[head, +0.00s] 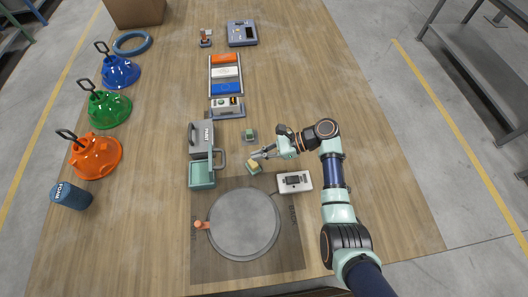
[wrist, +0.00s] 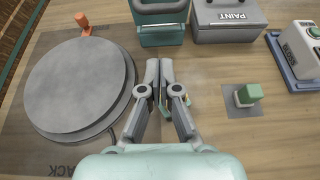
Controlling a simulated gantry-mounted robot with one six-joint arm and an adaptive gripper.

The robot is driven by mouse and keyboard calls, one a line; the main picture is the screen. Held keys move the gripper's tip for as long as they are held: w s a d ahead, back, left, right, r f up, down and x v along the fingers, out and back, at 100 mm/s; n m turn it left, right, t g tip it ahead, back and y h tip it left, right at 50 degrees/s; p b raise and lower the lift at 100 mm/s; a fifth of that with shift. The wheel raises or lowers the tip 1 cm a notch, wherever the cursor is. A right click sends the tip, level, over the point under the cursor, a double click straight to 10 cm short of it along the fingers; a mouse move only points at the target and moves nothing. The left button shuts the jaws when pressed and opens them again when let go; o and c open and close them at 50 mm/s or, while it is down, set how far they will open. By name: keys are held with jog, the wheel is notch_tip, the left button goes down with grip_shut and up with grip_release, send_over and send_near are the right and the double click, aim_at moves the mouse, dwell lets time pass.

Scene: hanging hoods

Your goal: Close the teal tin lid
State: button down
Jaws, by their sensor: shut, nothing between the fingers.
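The teal tin (head: 202,175) stands left of my gripper in the head view, just below a grey box marked PAINT (head: 207,136). The tin also shows at the top of the wrist view (wrist: 163,37), partly cut off. A dark handle loop (head: 222,160) shows at its upper right; I cannot tell clearly how the lid sits. My gripper (head: 256,156) is shut and empty, right of the tin and apart from it. Its fingers show in the wrist view (wrist: 160,68).
A round grey plate (head: 244,224) lies on a dark mat below the tin, with an orange peg (head: 202,225) beside it. A green block (head: 249,133) sits above the gripper. A light grey switch box (head: 294,182) lies right. Coloured hoods (head: 109,107) line the left.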

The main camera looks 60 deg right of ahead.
jog(key=w+a+b, duration=0.1)
jog(key=w+a, duration=0.3)
jog(key=w, duration=0.2)
jog(key=shift+w+a, duration=0.15)
jog(key=shift+a, duration=0.05)
jog(key=shift+w+a+r+p, duration=0.2)
jog(key=shift+r+p, duration=0.1)
jog(key=shift+p, duration=0.75)
